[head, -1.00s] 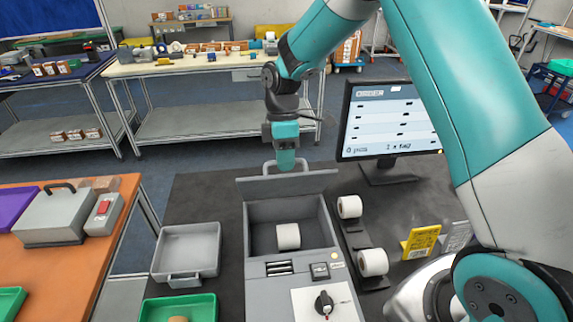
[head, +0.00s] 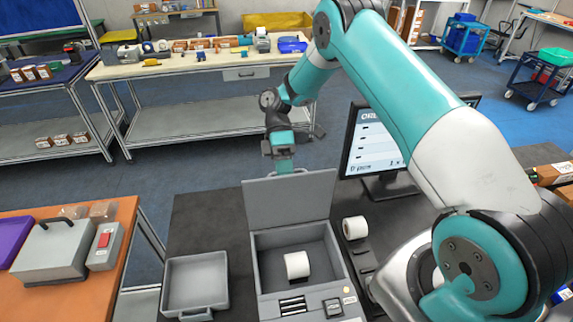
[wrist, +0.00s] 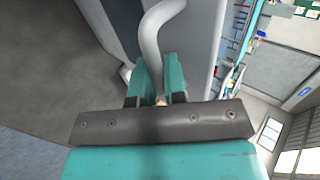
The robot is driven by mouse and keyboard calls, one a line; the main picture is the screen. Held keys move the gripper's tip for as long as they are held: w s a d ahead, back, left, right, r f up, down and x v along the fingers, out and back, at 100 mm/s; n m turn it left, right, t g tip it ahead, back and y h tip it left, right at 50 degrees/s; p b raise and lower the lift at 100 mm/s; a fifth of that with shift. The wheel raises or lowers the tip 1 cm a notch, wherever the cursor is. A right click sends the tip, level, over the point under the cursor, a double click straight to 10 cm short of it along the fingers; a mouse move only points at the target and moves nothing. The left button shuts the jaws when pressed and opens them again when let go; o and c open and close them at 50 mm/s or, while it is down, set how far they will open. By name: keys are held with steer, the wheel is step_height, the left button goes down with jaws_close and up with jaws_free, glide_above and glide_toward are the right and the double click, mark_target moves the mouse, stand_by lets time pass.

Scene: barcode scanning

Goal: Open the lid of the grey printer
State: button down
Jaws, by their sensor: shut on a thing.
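The grey printer (head: 262,285) stands on the dark table with its lid (head: 289,203) raised steeply at the back. A white roll (head: 297,265) lies inside the open bay. My gripper (head: 283,163) is at the top edge of the lid, shut on the lid's handle. In the wrist view my teal fingers (wrist: 161,95) close around the pale curved handle (wrist: 155,28). The part of the handle between the fingers is hidden.
A monitor (head: 365,142) stands behind and right of the printer. A white roll (head: 355,228) sits right of it. A grey tray (head: 196,283) is at its left. An orange table (head: 125,215) is further left. Open floor lies behind.

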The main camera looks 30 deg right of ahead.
steer(key=shift+w+d+r+p, duration=0.1)
steer(key=shift+w+p, duration=0.25)
steer(key=shift+p, duration=0.15)
steer(key=shift+d+g, duration=0.15)
steer(key=shift+g, duration=0.15)
steer(key=c, duration=1.2)
jaws_free()
steer(key=shift+s+d, duration=0.1)
steer(key=shift+d, duration=0.05)
steer(key=shift+o, duration=0.2)
steer(key=shift+a, duration=0.2)
